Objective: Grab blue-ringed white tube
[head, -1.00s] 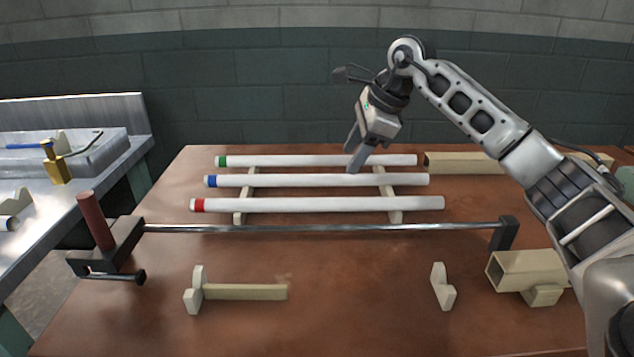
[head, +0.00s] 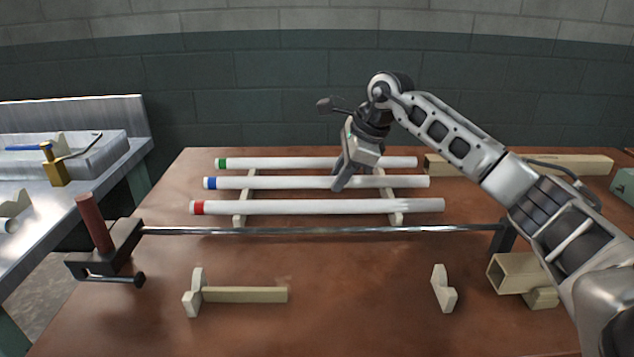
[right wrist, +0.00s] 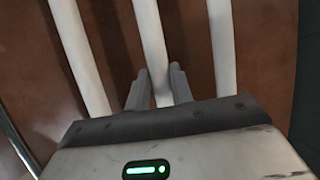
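The blue-ringed white tube (head: 280,182) is the middle one of three white tubes lying side by side on a light rack (head: 240,217); its blue ring is at the left end. The green-ringed tube (head: 290,162) lies behind it and the red-ringed tube (head: 310,207) in front. My right gripper (head: 338,184) reaches down at the middle tube, right of its centre. In the right wrist view the gripper (right wrist: 158,85) has its two fingers apart, one on each side of the middle tube (right wrist: 150,40). My left gripper is not in view.
A metal rod (head: 330,230) on a clamp stand runs across in front of the tubes. Wooden supports (head: 245,294) and a hollow beige block (head: 515,270) are near the front. A long beige beam (head: 540,164) lies at the back right. The front middle table is clear.

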